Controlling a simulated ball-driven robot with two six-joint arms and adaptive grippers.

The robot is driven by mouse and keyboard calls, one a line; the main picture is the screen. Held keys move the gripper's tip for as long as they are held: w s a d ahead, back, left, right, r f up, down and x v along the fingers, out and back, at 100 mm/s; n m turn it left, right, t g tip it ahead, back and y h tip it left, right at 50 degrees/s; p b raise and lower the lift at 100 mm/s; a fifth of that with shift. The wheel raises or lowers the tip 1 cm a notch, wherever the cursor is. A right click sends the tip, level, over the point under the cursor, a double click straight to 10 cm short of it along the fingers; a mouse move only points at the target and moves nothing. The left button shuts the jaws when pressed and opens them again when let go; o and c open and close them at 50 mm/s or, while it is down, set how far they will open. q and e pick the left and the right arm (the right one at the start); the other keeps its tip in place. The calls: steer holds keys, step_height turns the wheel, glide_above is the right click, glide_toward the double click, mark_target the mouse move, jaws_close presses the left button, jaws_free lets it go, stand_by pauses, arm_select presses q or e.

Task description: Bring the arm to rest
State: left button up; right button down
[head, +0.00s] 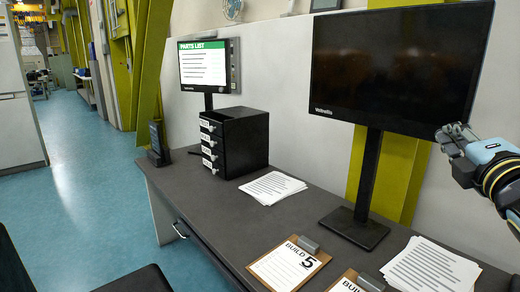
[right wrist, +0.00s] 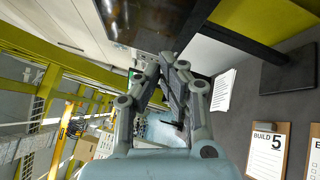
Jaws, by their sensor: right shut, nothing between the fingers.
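My right gripper (head: 447,134) is at the right edge of the head view, raised in front of the lower right corner of the large dark monitor (head: 395,65). Its fingers are together and empty. In the right wrist view the fingertips (right wrist: 168,62) come together with nothing between them. The right forearm runs off the right edge of the head view. My left gripper is in neither view.
A grey desk (head: 225,200) holds a black drawer unit (head: 245,140), loose papers (head: 272,187), a "BUILD 5" clipboard (head: 285,270) and a monitor stand (head: 355,228). A smaller "PARTS LIST" screen (head: 203,65) stands behind. Blue floor (head: 90,190) is open at left.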

steer(key=s+a+f+m+g, duration=0.1)
steer(key=s+f+m+g, duration=0.8)
steer(key=s+f+m, duration=0.45)
steer(key=s+a+f+m+g+y, duration=0.1)
steer(key=s+a+f+m+g, duration=0.3)
steer(key=s, duration=0.5)
steer(key=s+a+f+m+g+y, duration=0.1)
steer(key=s+a+f+m+g, duration=0.1)
steer(key=s+f, duration=0.5)
steer(key=s+d+f+g+b, duration=0.1)
steer(key=f+b, duration=0.1)
steer(key=f, duration=0.9)
steer(key=s+d+f+b, duration=0.1)
steer(key=s+f+b, duration=0.1)
steer(key=f, duration=0.8)
steer(key=s+d+f+g+b, duration=0.1)
steer(key=f+b, duration=0.1)
steer(key=f, duration=0.9)
arm_select(q)
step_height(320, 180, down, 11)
steer(key=b, duration=0.5)
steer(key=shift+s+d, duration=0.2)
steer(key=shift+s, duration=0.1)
arm_select(e)
steer(key=s+f+g, duration=0.1)
steer(key=s+f, duration=1.7)
steer(key=f, duration=0.1)
steer(key=shift+s+d+f, duration=0.15)
steer(key=shift+d+f, duration=0.2)
steer(key=shift+f, duration=0.05)
